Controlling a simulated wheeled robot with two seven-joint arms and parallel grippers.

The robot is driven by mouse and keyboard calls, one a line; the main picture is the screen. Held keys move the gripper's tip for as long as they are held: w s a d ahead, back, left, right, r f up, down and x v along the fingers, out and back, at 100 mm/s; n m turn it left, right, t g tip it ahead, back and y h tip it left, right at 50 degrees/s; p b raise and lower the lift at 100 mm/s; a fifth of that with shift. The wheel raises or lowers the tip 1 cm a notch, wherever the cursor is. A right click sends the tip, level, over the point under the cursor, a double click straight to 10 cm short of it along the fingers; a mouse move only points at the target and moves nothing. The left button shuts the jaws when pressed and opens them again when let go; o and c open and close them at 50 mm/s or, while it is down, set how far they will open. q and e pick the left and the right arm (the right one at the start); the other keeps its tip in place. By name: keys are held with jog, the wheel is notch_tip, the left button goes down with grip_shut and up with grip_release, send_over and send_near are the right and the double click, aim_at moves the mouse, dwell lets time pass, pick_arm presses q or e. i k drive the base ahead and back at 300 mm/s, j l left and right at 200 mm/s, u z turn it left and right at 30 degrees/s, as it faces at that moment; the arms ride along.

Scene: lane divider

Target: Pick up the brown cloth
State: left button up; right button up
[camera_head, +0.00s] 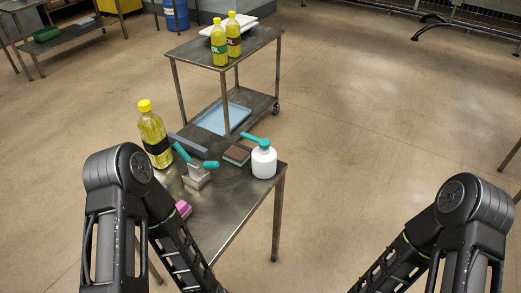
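A small flat brown piece (237,155) lies on the near metal table (232,200), just left of a white bottle. It may be the brown cloth, though it looks thick enough to be a sponge, and I cannot tell which. Nothing touches it from my arms. My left arm comes in at the lower left, over the near table's left side, and my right arm is at the lower right over the floor. Both grippers are below the picture's edge and hidden.
The white bottle with teal top (263,160), teal-handled scraper (197,172), yellow oil bottle (153,136), grey bar (188,145) and pink object (183,208) share the near table. A metal cart (232,58) with bottles stands behind. The floor to the right is clear.

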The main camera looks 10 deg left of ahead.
aim_at(236, 155)
jog(key=i+l+u, duration=0.1)
jog(key=i+l, duration=0.2)
jog(key=i+l+u, duration=0.1)
jog(key=i+l, duration=0.15)
jog(key=l, duration=0.15)
jog(key=i+l+u, duration=0.25)
jog(key=i+l, duration=0.25)
jog(key=l, duration=0.3)
jog(key=i+l, duration=0.1)
jog(key=i, duration=0.5)
jog(key=u, duration=0.2)
jog(key=i+j+z, duration=0.15)
jog(key=j, duration=0.1)
